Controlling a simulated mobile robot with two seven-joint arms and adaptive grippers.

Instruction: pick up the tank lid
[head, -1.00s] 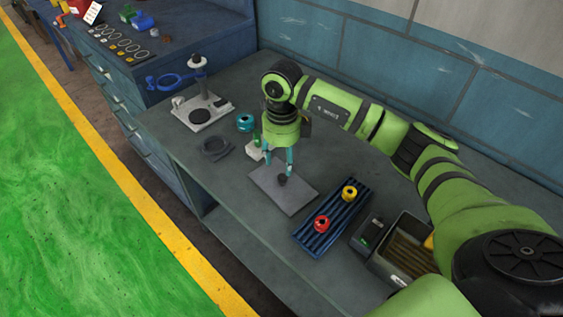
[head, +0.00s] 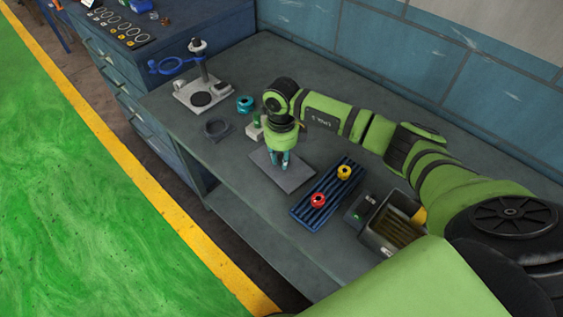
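The small dark round piece, which I take to be the tank lid, stood on the grey plate (head: 296,184). It is now mostly hidden between the fingertips of my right gripper. My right gripper (head: 280,163) points down over the plate, its teal fingers close together at the piece. It looks shut on it, low at the plate's surface. Whether the piece is lifted clear cannot be told. My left gripper is not in view.
Right of the plate is a blue ribbed tray (head: 325,196) with a red ring (head: 318,201) and a yellow ring (head: 344,173). Beyond it is a grey bin (head: 393,228). A dark ring (head: 216,129), a teal part (head: 245,104) and a stand (head: 201,95) are left.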

